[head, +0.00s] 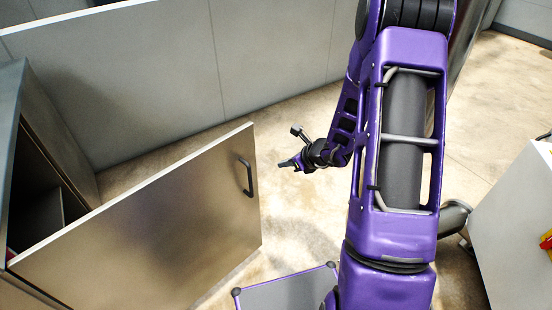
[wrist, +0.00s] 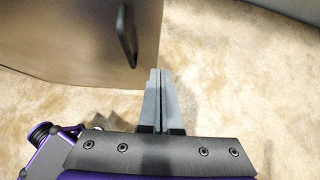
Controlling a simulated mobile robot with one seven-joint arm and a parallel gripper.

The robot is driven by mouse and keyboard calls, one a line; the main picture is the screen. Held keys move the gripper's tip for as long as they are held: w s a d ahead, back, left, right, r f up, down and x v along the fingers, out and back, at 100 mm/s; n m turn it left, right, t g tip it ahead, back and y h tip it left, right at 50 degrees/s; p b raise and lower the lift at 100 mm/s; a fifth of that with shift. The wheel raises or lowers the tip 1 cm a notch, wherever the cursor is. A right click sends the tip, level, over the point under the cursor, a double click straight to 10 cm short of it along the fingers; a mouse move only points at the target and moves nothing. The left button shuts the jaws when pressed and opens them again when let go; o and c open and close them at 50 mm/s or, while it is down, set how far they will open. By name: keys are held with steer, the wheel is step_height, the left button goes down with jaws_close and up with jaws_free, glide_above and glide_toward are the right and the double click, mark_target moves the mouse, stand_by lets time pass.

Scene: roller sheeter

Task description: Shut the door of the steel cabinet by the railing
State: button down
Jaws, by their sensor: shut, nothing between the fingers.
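The steel cabinet (head: 57,150) stands at the left edge of the head view, with dark open shelving inside. Its door (head: 150,235) stands wide open, swung out to the right, with a dark bar handle (head: 247,177) near its free edge. In the wrist view the door (wrist: 70,40) fills the upper left and its handle (wrist: 127,36) shows near the edge. My gripper (head: 285,164) is shut and empty, just right of the door's free edge in the head view. Its fingers (wrist: 157,100) are together in the wrist view, apart from the handle; contact with the door edge cannot be told.
A grey panel wall (head: 150,80) runs behind the cabinet. A white unit (head: 510,220) with something red and yellow on it stands at the right. The beige floor (head: 300,225) around my gripper is clear.

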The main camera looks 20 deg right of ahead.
steer(key=w+a+r+x, duration=0.1)
steer(key=r+x, duration=0.1)
steer(key=x, duration=1)
steer(key=shift+w+b, duration=0.35)
steer(key=shift+b, duration=0.1)
steer(key=shift+a, duration=0.1)
